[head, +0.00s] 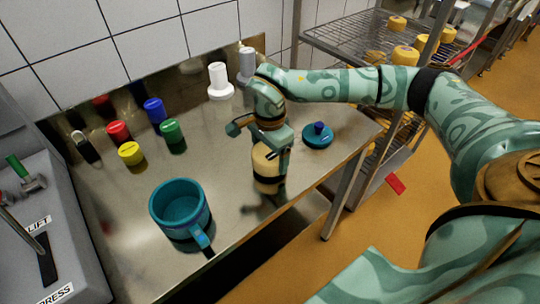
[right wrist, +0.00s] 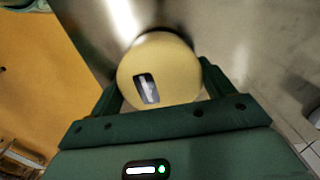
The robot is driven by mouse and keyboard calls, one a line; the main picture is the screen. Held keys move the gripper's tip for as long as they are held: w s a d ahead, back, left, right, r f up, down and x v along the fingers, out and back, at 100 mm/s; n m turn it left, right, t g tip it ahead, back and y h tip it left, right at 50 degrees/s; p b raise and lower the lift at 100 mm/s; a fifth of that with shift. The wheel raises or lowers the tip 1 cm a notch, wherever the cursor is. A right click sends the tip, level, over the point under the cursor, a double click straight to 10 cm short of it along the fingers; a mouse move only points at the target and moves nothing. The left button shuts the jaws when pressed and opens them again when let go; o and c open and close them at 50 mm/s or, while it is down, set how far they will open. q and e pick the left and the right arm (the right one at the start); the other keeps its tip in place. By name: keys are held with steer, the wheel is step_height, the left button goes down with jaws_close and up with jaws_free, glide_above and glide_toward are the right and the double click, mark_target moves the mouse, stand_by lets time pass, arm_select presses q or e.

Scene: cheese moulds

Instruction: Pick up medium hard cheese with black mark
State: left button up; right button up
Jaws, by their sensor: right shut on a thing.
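My right gripper (head: 270,150) is shut on a pale yellow round cheese (head: 264,165) near the front edge of the steel table. A dark band shows below the pale part, and I cannot tell whether it is on the cheese or a reflection. In the right wrist view the cheese (right wrist: 172,60) sits between the two fingers, with a dark rectangular mark (right wrist: 147,88) on its face. I cannot tell whether the cheese touches the table. My left gripper is not in view.
A teal pot (head: 180,205) stands front left on the table (head: 120,240). Red (head: 118,133), yellow (head: 131,153), blue (head: 154,110) and green (head: 172,131) pieces stand behind. A blue lid (head: 317,136) lies right. A rack (head: 350,40) holds more cheeses (head: 405,56).

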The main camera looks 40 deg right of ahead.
steer(key=s+a+r+p, duration=0.2)
steer(key=s+r+p, duration=0.2)
steer(key=s+r, duration=0.7)
steer(key=s, duration=0.3)
steer(key=shift+r, duration=0.35)
steer(key=shift+a, duration=0.1)
